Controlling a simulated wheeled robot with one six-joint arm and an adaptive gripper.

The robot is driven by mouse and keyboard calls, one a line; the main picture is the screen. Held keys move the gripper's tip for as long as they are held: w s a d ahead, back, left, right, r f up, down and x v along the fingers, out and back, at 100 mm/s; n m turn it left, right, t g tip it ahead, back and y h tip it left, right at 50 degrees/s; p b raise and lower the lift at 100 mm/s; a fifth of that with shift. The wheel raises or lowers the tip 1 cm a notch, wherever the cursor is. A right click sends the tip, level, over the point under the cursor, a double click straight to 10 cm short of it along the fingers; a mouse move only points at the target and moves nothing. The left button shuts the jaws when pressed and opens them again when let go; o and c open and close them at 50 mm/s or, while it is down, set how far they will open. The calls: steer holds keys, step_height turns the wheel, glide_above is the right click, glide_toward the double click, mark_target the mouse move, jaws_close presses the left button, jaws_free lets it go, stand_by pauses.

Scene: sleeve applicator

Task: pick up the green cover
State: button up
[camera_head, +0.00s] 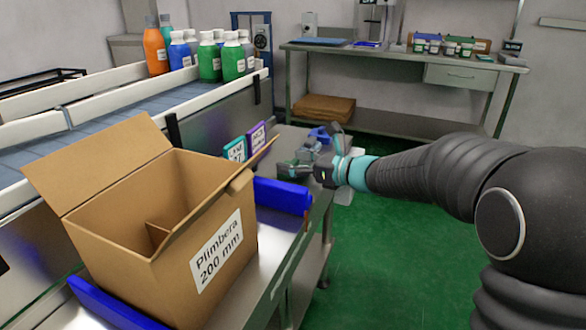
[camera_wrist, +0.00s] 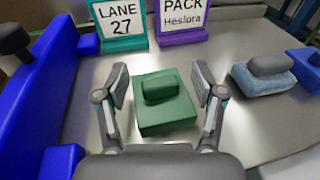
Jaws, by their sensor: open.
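The green cover (camera_wrist: 166,108) is a square green block with a raised grip on top, lying on the metal bench top. In the wrist view it sits between the two open fingers of my gripper (camera_wrist: 160,105), with a gap on each side. My gripper also shows in the head view (camera_head: 312,163), at the end of my arm over the bench. There the green cover (camera_head: 288,171) is mostly hidden behind the fingers.
A teal LANE 27 sign (camera_wrist: 122,24) and a purple PACK sign (camera_wrist: 181,20) stand behind the cover. A blue block (camera_wrist: 55,80) is at left and a grey-blue piece (camera_wrist: 262,75) at right. The open cardboard box (camera_head: 165,225) stands nearer in the head view.

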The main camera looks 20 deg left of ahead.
steer(key=c, duration=1.3)
steer(key=shift+o, duration=0.2)
steer(key=shift+r, duration=0.1)
